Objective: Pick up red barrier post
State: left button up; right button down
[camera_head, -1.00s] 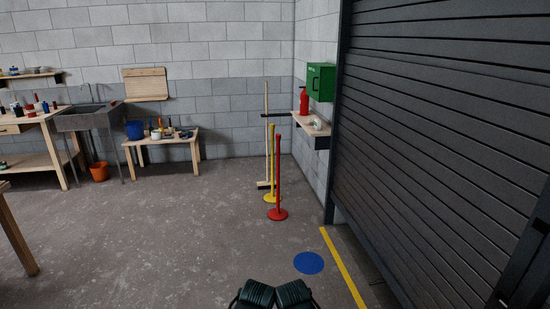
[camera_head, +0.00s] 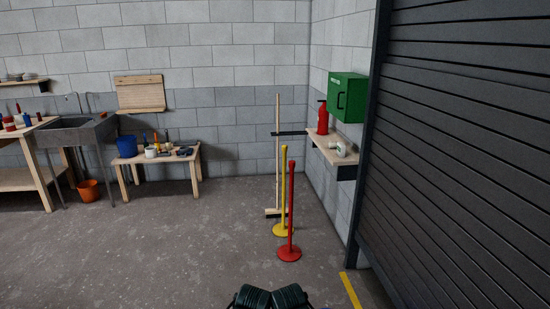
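The red barrier post (camera_head: 291,208) stands upright on its round red base on the concrete floor, ahead of me and slightly right of centre. A yellow barrier post (camera_head: 284,190) stands upright just behind it and is partly covered by it. Two dark ribbed parts, likely of my own body, show at the bottom edge of the view, well short of the post. Neither of my grippers is in view.
A broom (camera_head: 277,155) leans at the wall behind the posts. A wall shelf (camera_head: 328,152) with a red extinguisher (camera_head: 323,118) is to their right, under a green cabinet (camera_head: 347,97). A low wooden table (camera_head: 160,158) stands left. Floor before the red post is clear.

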aim_at(289, 253)
jog(key=i+j, duration=0.1)
jog(key=i, duration=1.75)
jog(key=i+z, duration=0.3)
jog(key=i, duration=0.15)
jog(key=i+j+z, duration=0.3)
jog(key=i, duration=0.15)
jog(key=i+j+z, duration=0.1)
jog(key=i+z, duration=0.2)
jog(key=i, duration=0.15)
